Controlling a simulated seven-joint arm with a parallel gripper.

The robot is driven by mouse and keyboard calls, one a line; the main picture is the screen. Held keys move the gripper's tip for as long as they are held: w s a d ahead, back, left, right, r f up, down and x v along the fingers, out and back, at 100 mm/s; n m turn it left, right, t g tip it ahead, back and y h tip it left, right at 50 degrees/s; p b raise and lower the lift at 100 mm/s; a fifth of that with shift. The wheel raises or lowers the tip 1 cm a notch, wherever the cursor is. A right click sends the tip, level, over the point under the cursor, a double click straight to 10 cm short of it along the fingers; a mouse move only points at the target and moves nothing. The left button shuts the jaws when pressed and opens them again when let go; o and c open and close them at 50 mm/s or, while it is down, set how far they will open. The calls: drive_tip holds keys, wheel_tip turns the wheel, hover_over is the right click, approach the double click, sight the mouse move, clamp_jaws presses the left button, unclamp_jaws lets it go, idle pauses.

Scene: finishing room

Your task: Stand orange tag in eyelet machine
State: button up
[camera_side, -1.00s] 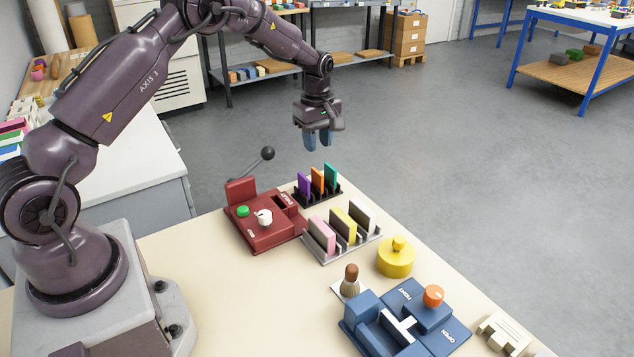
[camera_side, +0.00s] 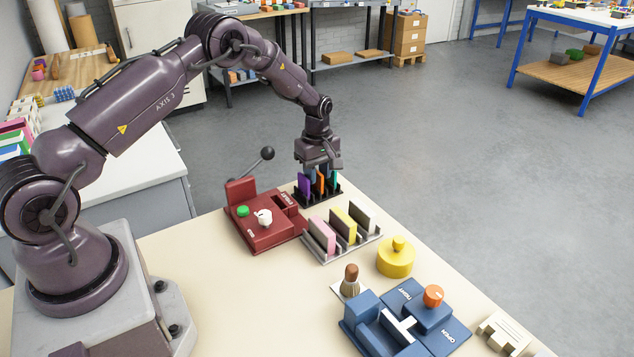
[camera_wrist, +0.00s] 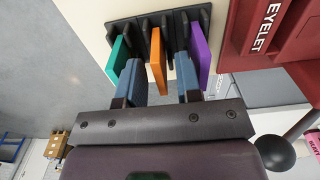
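The orange tag (camera_side: 320,183) stands upright in the middle of a small black rack (camera_side: 325,199), between a purple tag (camera_side: 303,186) and a teal tag (camera_side: 334,180). My gripper (camera_side: 318,172) is down over this rack. In the wrist view my open gripper (camera_wrist: 159,80) has one blue finger on each side of the orange tag (camera_wrist: 157,62), with gaps visible between the fingers and the tag. The eyelet machine (camera_side: 262,235) is the red block left of the rack, with a dark slot in its top; its EYELET label shows in the wrist view (camera_wrist: 268,28).
A black-knobbed lever (camera_side: 267,153) rises behind the eyelet machine. A yellow knobbed cylinder (camera_side: 395,260) and a blue machine (camera_side: 405,325) stand nearer. The left tabletop is clear.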

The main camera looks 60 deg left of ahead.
drive_tip(key=shift+c, duration=0.5)
clamp_jaws()
drive_tip(key=shift+r, duration=3.75)
drive_tip(key=shift+r, duration=0.1)
drive_tip(key=s+d, duration=0.2)
drive_tip(key=s, duration=1)
drive_tip(key=shift+w+a+f, duration=0.1)
drive_tip(key=shift+w+f, duration=0.05)
drive_tip(key=shift+f, duration=1.4)
drive_tip(key=shift+w+f, duration=0.1)
drive_tip(key=shift+f, duration=1.45)
